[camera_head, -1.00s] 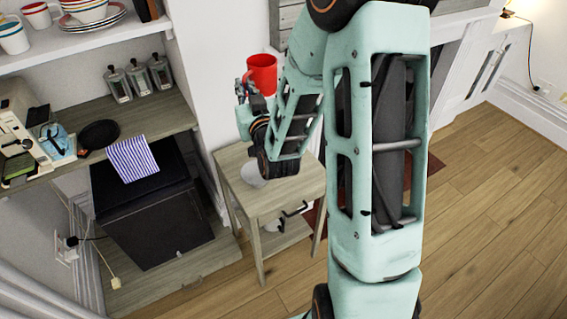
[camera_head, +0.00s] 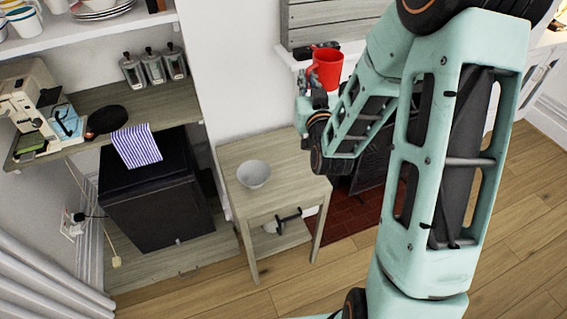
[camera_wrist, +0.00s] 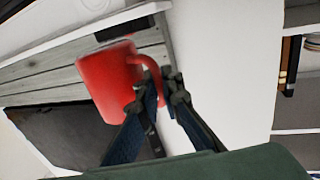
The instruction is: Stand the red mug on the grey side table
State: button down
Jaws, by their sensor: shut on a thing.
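The red mug (camera_head: 327,70) is held up in the air, upright in the head view, above and to the right of the grey side table (camera_head: 290,190). My gripper (camera_head: 312,98) is shut on the mug at its handle side, apart from the table. In the wrist view the mug (camera_wrist: 108,78) appears tilted, with its handle between my gripper's fingers (camera_wrist: 164,92). The side table's top carries a white bowl (camera_head: 254,174); the rest of its visible top is bare. My arm covers part of the view right of the table.
A black mini fridge (camera_head: 155,205) with a striped cloth (camera_head: 136,146) stands left of the table. A shelf (camera_head: 165,105) with canisters (camera_head: 153,66) is above it. A fireplace with a red tiled hearth (camera_head: 345,218) lies to the right. A dark object sits on the table's lower shelf.

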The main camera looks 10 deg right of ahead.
aim_at(287, 148)
jog(key=i+l+z, duration=0.1)
jog(key=l, duration=0.2)
jog(key=i+l, duration=0.15)
jog(key=l, duration=0.2)
jog(key=i+l+z, duration=0.2)
jog(key=i+l, duration=0.3)
